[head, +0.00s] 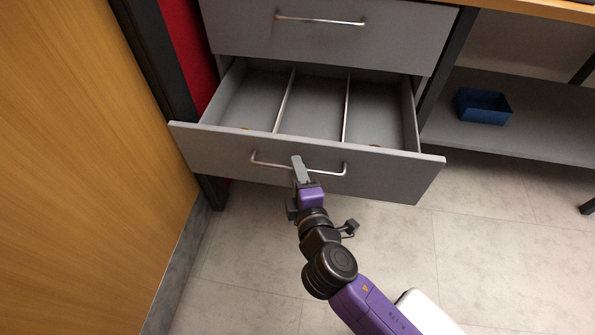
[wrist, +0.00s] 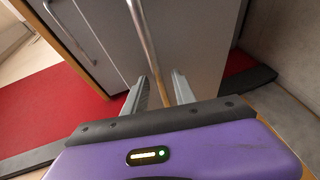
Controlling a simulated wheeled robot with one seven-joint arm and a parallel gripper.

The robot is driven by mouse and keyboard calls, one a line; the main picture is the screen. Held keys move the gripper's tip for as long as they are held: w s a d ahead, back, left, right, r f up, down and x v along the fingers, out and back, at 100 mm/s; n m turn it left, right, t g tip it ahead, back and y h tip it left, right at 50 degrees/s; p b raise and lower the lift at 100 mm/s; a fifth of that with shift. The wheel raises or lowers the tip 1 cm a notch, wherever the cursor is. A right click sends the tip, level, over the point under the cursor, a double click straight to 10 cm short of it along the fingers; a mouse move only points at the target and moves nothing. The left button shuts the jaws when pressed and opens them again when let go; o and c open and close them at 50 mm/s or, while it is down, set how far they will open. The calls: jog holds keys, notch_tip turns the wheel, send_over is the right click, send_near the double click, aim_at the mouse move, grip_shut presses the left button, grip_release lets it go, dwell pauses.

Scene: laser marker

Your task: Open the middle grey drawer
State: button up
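The grey drawer (head: 215,146) with a silver bar handle (head: 330,172) stands pulled well out. Two dividers split its inside into three compartments. My gripper (head: 298,165) is at the middle of this handle, in front of the drawer face. In the wrist view the handle bar (wrist: 145,35) runs between my two fingers (wrist: 161,85), which stand apart on either side of it with visible gaps. Contact with the bar cannot be made out. Another grey drawer (head: 390,30) above it is shut, with its own silver handle (head: 320,20).
Small orange and red bits lie inside the open drawer. A wooden panel (head: 80,150) stands close on the left. A blue bin (head: 483,106) sits on a grey shelf (head: 530,130) at right. The tiled floor (head: 490,250) in front is mostly clear.

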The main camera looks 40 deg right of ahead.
jog(key=v, duration=0.8)
jog(key=shift+p, duration=0.35)
jog(key=shift+w, duration=0.1)
